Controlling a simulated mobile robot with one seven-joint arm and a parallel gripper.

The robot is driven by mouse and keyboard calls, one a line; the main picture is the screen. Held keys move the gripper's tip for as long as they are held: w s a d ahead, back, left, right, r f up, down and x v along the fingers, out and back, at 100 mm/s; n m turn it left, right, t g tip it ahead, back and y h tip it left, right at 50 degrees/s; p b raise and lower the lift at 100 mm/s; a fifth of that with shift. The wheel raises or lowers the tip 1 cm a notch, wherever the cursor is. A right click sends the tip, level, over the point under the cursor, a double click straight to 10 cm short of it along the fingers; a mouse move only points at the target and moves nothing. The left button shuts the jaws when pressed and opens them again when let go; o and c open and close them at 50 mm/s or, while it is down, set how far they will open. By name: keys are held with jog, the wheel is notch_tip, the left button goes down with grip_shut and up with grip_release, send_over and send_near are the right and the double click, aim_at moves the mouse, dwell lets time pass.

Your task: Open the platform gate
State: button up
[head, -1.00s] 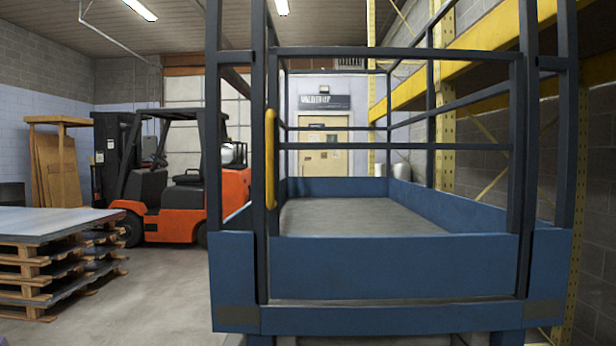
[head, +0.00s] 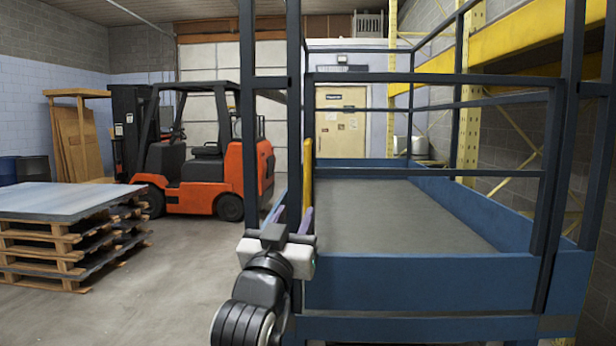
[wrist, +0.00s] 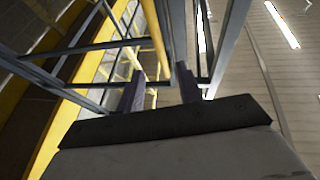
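The platform gate (head: 430,79) is a dark blue barred frame with a solid blue lower panel, standing across the near end of the blue platform. It looks closed, in line with its posts. A yellow upright handle (head: 307,165) is on its left edge, partly hidden by the dark left post. My gripper (head: 293,212) is in front of that post, low by the handle's lower end. Its two fingers are apart. In the wrist view the yellow handle (wrist: 158,38) lies ahead, between the lines of the open fingers (wrist: 160,88). I cannot tell whether they touch anything.
An orange forklift (head: 205,165) stands at the left behind stacked pallets (head: 70,235) topped with a sheet. Yellow racking (head: 500,65) runs along the right of the platform. The floor between the pallets and platform is clear.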

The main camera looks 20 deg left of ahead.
aim_at(306, 187)
jog(key=p+x, duration=0.4)
jog(key=x, duration=0.6)
jog(key=shift+w+r, duration=0.1)
grip_shut()
